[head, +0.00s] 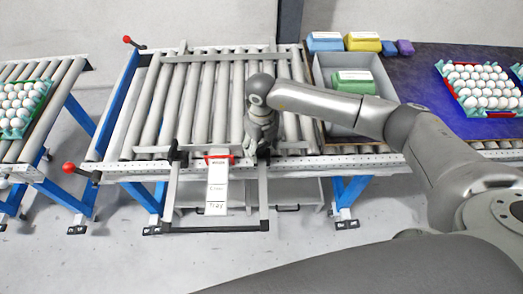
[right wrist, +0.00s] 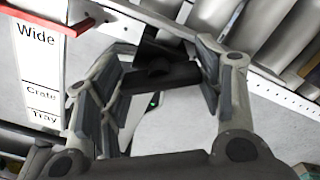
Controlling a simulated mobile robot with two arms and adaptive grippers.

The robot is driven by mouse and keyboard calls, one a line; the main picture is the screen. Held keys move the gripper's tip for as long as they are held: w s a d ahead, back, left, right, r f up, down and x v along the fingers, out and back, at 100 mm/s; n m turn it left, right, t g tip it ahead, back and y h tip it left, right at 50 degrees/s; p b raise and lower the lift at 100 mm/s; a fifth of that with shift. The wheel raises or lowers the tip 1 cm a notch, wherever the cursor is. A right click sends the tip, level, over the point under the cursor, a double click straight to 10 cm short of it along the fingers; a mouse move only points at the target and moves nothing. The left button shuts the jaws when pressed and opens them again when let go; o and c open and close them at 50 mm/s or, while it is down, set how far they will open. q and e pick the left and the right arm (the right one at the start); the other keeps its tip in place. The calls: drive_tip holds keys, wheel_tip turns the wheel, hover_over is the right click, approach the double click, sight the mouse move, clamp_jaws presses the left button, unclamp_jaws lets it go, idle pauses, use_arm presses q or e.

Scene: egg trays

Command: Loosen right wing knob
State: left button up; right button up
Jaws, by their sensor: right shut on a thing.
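The right wing knob (head: 264,156) is a small black part at the front rail of the roller conveyor, mostly hidden by my right gripper (head: 262,145) in the head view. In the right wrist view the black knob (right wrist: 165,74) lies between the two fingers of the right gripper (right wrist: 160,62). The gripper is shut on it. The left wing knob (head: 177,155) is black and sits on the same rail to the left. A grey metal frame (head: 215,229) hangs forward from the rail at the two knobs. My left gripper is not in view.
A white label strip (head: 217,185) with a red top hangs between the knobs; it reads "Wide", "Crate", "Tray" in the right wrist view (right wrist: 38,65). A grey bin (head: 320,85) stands right of the rollers. Egg trays stand far left (head: 42,113) and right (head: 452,92).

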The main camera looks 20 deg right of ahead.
drive_tip(key=n+b, duration=0.8)
drive_tip(key=b, duration=0.1)
drive_tip(key=shift+f, duration=0.2)
drive_tip(key=shift+r+n+b, duration=0.2)
drive_tip(key=shift+n+b, duration=1)
drive_tip(key=shift+n, duration=0.1)
drive_tip(key=shift+r, duration=0.1)
drive_tip(key=o, duration=1)
